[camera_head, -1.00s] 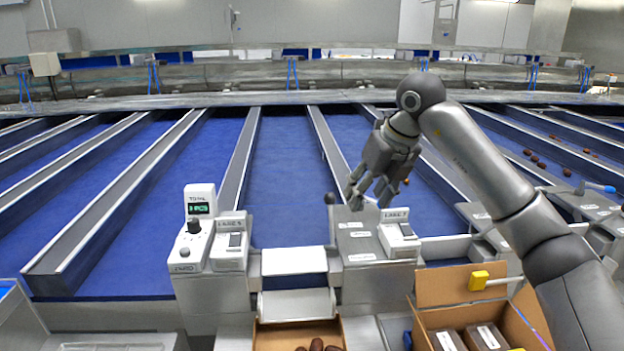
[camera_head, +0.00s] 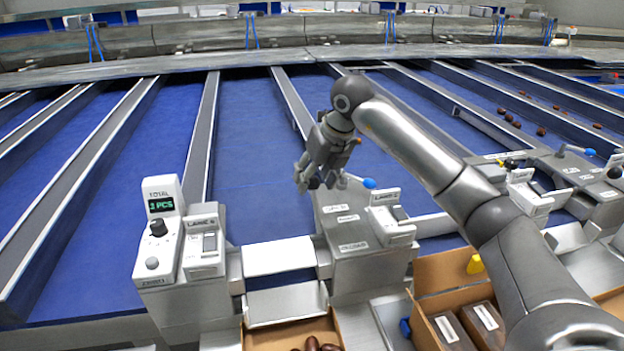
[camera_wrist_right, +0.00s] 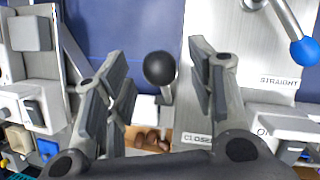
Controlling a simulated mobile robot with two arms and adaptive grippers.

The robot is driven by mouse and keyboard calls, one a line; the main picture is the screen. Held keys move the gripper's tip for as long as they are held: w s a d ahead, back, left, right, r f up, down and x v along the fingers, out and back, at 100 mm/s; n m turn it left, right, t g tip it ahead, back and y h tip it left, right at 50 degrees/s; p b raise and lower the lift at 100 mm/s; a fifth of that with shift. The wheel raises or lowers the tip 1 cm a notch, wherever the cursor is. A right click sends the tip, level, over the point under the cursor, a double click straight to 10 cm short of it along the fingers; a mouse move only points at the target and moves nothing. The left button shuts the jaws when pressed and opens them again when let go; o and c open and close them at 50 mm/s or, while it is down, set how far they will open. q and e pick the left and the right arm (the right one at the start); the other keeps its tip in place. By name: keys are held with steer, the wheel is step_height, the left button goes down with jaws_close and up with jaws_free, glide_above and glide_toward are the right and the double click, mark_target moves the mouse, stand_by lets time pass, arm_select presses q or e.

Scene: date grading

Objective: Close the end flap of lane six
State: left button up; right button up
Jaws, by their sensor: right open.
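A box labelled LANE 6 (camera_head: 203,237) stands at the left of one blue lane's near end. A pale end flap (camera_head: 280,256) lies across that end, above a second pale plate; its exact tilt is hard to tell. Right of it is a metal housing (camera_head: 350,225) with small labels. My right gripper (camera_head: 315,184) is over the housing's back left corner, fingers spread and empty. In the right wrist view a lever with a black ball knob (camera_wrist_right: 160,68) stands between the open fingers, with no clear contact. The labels CLOSED and STRAIGHT show nearby. My left gripper is out of view.
A blue-knobbed lever (camera_head: 370,183) stands on the same housing, right of my gripper. A counter (camera_head: 160,230) with a lit display stands at left. Cardboard boxes (camera_head: 440,270) sit in front, below my right arm. Dates (camera_head: 318,344) lie in one box.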

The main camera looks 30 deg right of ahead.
steer(key=shift+x, duration=1.2)
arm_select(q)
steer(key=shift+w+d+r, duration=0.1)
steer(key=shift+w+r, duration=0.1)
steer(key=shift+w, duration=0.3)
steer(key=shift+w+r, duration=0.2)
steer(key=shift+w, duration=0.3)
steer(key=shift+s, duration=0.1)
arm_select(e)
steer(key=shift+c, duration=0.8)
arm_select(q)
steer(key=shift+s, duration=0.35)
arm_select(e)
jaws_close()
